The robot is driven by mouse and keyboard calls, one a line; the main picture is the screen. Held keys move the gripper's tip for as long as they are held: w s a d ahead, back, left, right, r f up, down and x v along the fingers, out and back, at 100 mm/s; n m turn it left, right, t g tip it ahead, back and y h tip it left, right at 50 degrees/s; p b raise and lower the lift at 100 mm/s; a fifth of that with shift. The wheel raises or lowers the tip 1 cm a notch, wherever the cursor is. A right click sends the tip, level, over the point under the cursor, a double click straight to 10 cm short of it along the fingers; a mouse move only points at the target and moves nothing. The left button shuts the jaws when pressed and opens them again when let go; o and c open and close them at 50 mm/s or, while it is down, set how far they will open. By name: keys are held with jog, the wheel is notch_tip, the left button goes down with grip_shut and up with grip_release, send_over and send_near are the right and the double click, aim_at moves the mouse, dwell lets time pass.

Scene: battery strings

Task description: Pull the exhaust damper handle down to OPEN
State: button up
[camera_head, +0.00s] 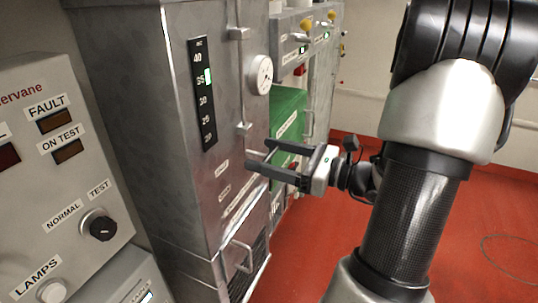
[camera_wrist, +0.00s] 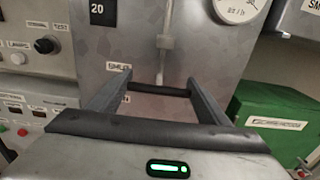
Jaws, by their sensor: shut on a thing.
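The exhaust damper handle shows in the wrist view as a dark horizontal bar (camera_wrist: 158,89) at the lower end of a pale vertical rod (camera_wrist: 164,50) on the grey metal cabinet. My gripper (camera_head: 260,157) reaches the cabinet front from the right in the head view, just below the rod's lower end (camera_head: 243,127). In the wrist view its two fingers (camera_wrist: 155,92) are wide apart, with the bar spanning between their tips, shut on it. Two small labels are on the cabinet by the handle; the upper one (camera_wrist: 118,66) seems to read SHUT. The handle is mostly hidden by the fingers in the head view.
A round gauge (camera_head: 260,75) and a black number scale (camera_head: 203,95) are on the cabinet above. A green box (camera_head: 288,122) stands close behind my gripper. A lower cabinet handle (camera_head: 238,257) sticks out below. A control panel (camera_head: 60,150) is at left. Red floor is open at right.

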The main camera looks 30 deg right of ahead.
notch_tip(320, 180, down, 8)
jog(key=b, duration=0.4)
jog(key=shift+r, duration=0.1)
jog(key=shift+c, duration=0.4)
jog(key=shift+s, duration=0.1)
jog(key=o, duration=1.5)
jog(key=shift+r, duration=0.15)
jog(key=b+v, duration=0.1)
jog(key=v, duration=1.6)
jog(key=shift+s+d, duration=0.15)
